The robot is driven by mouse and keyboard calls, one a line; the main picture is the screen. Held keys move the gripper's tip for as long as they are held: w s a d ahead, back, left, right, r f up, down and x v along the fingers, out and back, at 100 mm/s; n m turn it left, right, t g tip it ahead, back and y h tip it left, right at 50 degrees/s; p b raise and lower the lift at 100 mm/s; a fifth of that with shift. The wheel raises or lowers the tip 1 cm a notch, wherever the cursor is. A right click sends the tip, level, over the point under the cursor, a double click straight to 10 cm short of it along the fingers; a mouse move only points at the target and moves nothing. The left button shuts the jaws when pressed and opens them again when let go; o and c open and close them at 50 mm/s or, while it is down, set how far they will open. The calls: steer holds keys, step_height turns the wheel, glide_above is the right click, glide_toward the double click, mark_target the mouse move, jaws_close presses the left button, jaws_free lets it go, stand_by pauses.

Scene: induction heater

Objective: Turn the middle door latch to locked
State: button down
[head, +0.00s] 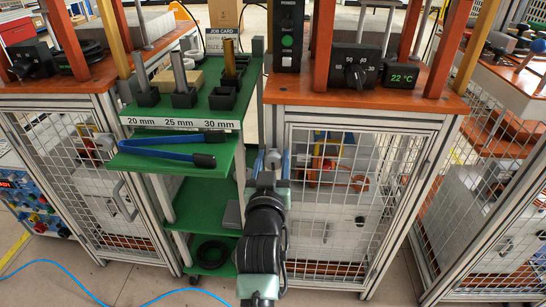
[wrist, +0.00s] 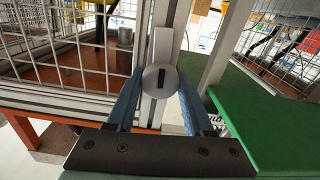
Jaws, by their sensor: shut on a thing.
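The middle door (head: 335,190) is a wire-mesh door in a metal frame on the middle cabinet, and it looks closed. Its latch (wrist: 150,82) is a round grey knob with a dark slot, on the frame post in the wrist view. The slot stands nearly upright in that picture. My gripper (wrist: 160,92) has its two blue fingers shut on the latch, one on each side. In the head view my gripper (head: 272,163) is at the left edge of the middle door, and my wrist covers part of the post there.
A green shelf cart (head: 190,147) with blue-handled tongs (head: 165,150) stands close on the left. Another mesh-door cabinet (head: 75,190) stands further left, with a blue hose (head: 90,270) on the floor.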

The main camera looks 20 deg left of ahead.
steer(key=n+p, duration=0.2)
steer(key=n, duration=0.1)
steer(key=shift+r, duration=0.1)
steer(key=n+p, duration=0.3)
steer(key=n, duration=0.2)
steer(key=shift+a+n, duration=0.15)
steer(key=shift+n, duration=0.15)
steer(key=n, duration=0.2)
steer(key=n+p, duration=0.1)
steer(key=n, duration=0.1)
steer(key=shift+f+n, duration=0.2)
steer(key=shift+n, duration=0.1)
steer(key=shift+f+n+p, duration=0.1)
steer(key=shift+n+p, duration=0.45)
steer(key=shift+n, duration=1.25)
steer(key=shift+c, duration=1.6)
jaws_free()
steer(key=shift+s, duration=0.15)
